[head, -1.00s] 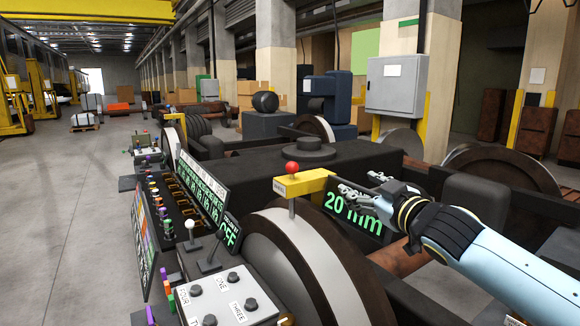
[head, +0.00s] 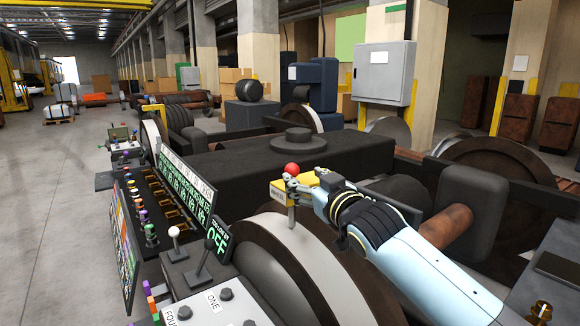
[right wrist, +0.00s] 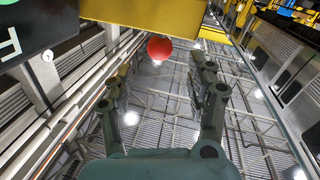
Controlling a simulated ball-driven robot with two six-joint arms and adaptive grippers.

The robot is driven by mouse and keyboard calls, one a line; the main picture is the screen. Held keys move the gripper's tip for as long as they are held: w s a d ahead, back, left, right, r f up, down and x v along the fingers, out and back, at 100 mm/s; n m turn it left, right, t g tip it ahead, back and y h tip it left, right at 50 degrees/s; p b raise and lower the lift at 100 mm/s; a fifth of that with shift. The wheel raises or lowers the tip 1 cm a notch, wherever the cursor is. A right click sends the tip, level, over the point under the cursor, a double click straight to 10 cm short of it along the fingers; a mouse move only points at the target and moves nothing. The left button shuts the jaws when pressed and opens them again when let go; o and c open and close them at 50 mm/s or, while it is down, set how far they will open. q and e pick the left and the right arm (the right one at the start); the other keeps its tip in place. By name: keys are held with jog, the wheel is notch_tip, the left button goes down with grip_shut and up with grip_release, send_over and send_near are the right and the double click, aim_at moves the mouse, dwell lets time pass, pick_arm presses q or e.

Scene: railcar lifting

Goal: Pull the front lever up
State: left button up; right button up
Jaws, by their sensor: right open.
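A lever with a red ball knob (head: 292,169) stands at a yellow block (head: 308,180) above the front wheel. Its pale shaft (head: 291,216) shows below the block. My right gripper (head: 289,187) is just under the red knob, its fingers overlapping the block and lever. In the right wrist view the red ball (right wrist: 160,47) appears between the tips of the two spread fingers (right wrist: 158,72); the gripper is open and contact cannot be told. The yellow block (right wrist: 157,13) also crosses the top of that view. My left gripper is out of view.
A console with a white-knobbed lever (head: 174,232), a black-knobbed lever (head: 209,244) and an OFF display (head: 217,238) stands left of the wheel. A black bogie frame (head: 235,168) lies behind. The grey floor (head: 60,210) at left is clear.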

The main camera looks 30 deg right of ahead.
aim_at(295, 171)
jog(key=w, duration=0.5)
jog(key=shift+w+d+p, duration=0.1)
jog(key=shift+w+p, duration=0.15)
jog(key=shift+p, duration=0.1)
jog(key=shift+w+d, duration=0.1)
jog(key=shift+w, duration=0.95)
jog(key=c, duration=1.1)
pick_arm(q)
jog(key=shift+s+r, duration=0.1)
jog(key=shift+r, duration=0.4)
pick_arm(e)
jog(key=shift+f, duration=0.1)
grip_shut()
